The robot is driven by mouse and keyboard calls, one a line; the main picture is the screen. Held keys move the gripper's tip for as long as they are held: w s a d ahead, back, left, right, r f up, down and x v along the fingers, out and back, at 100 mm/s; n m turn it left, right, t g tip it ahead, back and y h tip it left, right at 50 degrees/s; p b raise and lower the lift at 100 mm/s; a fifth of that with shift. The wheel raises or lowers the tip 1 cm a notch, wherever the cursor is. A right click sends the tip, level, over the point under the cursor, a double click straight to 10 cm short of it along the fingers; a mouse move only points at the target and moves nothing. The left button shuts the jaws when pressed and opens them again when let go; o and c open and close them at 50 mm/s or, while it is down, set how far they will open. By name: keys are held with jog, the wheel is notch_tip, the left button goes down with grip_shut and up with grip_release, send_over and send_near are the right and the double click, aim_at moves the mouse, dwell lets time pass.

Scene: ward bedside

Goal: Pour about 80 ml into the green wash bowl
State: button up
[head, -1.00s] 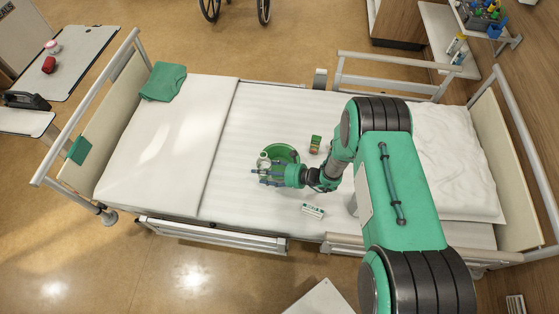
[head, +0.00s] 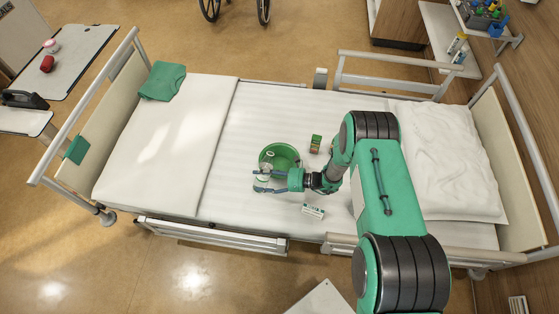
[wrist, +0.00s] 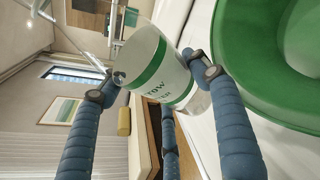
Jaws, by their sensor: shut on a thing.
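The green wash bowl (head: 287,154) sits on the bed's white sheet; its rim fills the right of the wrist view (wrist: 238,70). My gripper (head: 262,181) is at the bowl's near left edge. The container is beside the bowl in that view and appears tilted. I cannot make out its liquid level or any stream. In the head view the container is small and partly hidden by the fingers.
A small green-and-brown box (head: 315,144) stands right of the bowl. A white box (head: 313,211) with a green mark lies nearer on the sheet. A folded green cloth (head: 162,81) lies at the bed's left end. Bed rails (head: 213,236) border the near side.

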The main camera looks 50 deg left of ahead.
jog(key=shift+m+g, duration=0.3)
jog(key=shift+m, duration=0.2)
jog(key=shift+s+d+r+m+g+p, duration=0.1)
jog(key=shift+s+r+m+g+p, duration=0.2)
jog(key=shift+r+m+p, duration=0.25)
jog(key=shift+s+d+r+m+g+y, duration=0.2)
jog(key=shift+s+r+m+g+y, duration=0.1)
jog(key=shift+s+r+m+y, duration=0.3)
jog(key=shift+s+d+f+m+g, duration=0.15)
jog(key=shift+s+f+m+g, duration=0.15)
jog(key=shift+m, duration=0.65)
jog(key=shift+r+m+y, duration=0.25)
jog(key=shift+m+y, duration=0.05)
jog(key=shift+s+r+m+g+p, duration=0.15)
jog(key=shift+r+m+g+p, duration=0.15)
jog(key=shift+m+p, duration=0.25)
jog(key=shift+w+r+m, duration=0.25)
jog(key=shift+r, duration=0.2)
jog(key=shift+w+a+r+m+y, duration=0.1)
jog(key=shift+w+r+m+y, duration=0.15)
jog(key=shift+r, duration=0.3)
jog(key=shift+w+a+r+m+y, duration=0.15)
jog(key=shift+r+m+y, duration=0.15)
jog(key=shift+r, duration=0.2)
jog(key=shift+m+b, duration=0.25)
jog(key=shift+b, duration=0.15)
